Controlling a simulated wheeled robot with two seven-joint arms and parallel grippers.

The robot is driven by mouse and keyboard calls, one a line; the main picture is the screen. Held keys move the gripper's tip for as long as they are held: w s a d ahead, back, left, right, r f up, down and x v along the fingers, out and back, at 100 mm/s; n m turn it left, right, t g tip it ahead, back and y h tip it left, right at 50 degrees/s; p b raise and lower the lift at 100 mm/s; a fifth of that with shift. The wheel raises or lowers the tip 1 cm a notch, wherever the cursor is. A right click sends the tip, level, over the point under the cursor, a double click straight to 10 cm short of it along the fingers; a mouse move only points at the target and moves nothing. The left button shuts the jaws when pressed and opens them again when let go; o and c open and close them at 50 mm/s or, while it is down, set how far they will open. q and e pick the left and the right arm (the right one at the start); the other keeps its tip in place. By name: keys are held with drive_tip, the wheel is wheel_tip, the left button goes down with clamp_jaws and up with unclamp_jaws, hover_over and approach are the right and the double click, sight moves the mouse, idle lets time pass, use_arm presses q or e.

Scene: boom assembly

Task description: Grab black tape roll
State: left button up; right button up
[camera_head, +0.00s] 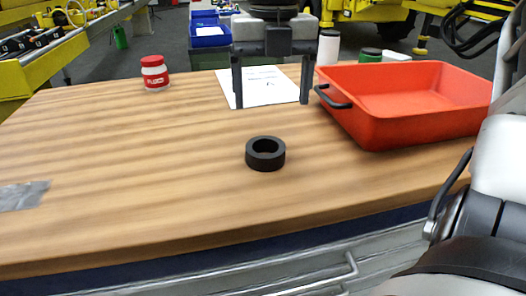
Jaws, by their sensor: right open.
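The black tape roll (265,154) lies flat on the wooden table (130,190), near the middle of the picture, with its round hole facing up. My right gripper (271,102) shows at the top middle, above the tape roll in the picture and apart from it. Its two dark fingers point down, spread wide, with nothing between them. A white paper shows behind the fingers. My left gripper is not in the picture.
A red tray (365,125) with a black handle stands on the right. A white jar with a red label and lid (155,73) stands at the back left. A white sheet of paper (262,88) lies behind the roll. Grey tape (22,195) is at the left edge. Table around the roll is clear.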

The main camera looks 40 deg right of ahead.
hover_over(266, 140)
drive_tip(key=s+a, duration=0.1)
drive_tip(key=s, duration=0.1)
drive_tip(key=f, duration=0.4)
drive_tip(key=shift+s+f, duration=0.2)
drive_tip(key=shift+f, duration=0.1)
drive_tip(key=shift+w+a+f+p, duration=0.1)
drive_tip(key=shift+w+f+p, duration=0.05)
drive_tip(key=shift+f, duration=0.7)
drive_tip(key=shift+w+a+f+p, duration=0.1)
drive_tip(key=shift+f+p, duration=0.1)
drive_tip(key=shift+f, duration=0.7)
drive_tip(key=shift+w+a+f+p, duration=0.1)
drive_tip(key=shift+w+f+p, duration=0.05)
drive_tip(key=shift+f, duration=0.7)
drive_tip(key=c, duration=1.1)
